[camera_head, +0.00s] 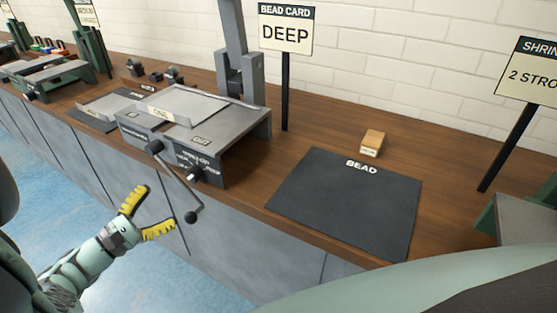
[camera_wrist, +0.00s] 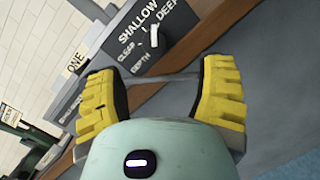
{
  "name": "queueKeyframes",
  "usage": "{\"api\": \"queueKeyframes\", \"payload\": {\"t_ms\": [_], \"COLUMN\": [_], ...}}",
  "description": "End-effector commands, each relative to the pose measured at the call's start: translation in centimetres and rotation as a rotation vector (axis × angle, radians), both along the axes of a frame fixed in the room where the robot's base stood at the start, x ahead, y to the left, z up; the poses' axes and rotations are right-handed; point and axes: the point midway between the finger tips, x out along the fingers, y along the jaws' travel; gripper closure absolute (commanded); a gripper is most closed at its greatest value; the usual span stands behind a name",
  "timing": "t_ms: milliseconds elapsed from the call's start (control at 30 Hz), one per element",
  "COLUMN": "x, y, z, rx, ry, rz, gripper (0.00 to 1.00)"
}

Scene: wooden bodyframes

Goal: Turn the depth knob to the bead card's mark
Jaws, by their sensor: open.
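The bead card (camera_head: 285,32) stands on a post behind the bench machine and reads DEEP. The depth knob (camera_head: 193,174) is on the front of the grey machine (camera_head: 232,128). In the wrist view the depth knob (camera_wrist: 154,37) shows a white pointer among the labels SHALLOW, CLEAR, DEEP and DEPTH. I cannot tell which label it points at. My gripper (camera_head: 152,213) has yellow fingers, is open and empty, and is in front of the bench, lower left of the knob and apart from it. In the wrist view the knob lies beyond the fingertips (camera_wrist: 165,85).
A crank (camera_head: 175,180) with a black ball end hangs from the machine's front, between my gripper and the knob. A dark BEAD mat (camera_head: 340,205) and a small wooden block (camera_head: 373,141) lie to the right. A 2 STRO... sign (camera_head: 530,72) stands far right.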

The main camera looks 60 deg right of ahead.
Motion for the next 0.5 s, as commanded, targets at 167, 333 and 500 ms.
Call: {"api": "queueKeyframes", "payload": {"t_ms": [167, 333, 500], "x": [-0.1, -0.2, -0.6], "y": [1.0, 2.4, 3.9], "z": [0.4, 0.6, 1.1], "rx": [0.031, 0.069, 0.103], "ry": [0.204, 0.404, 0.594], "rz": [-0.001, 0.028, 0.070], "gripper": [0.31, 0.31, 0.31]}}
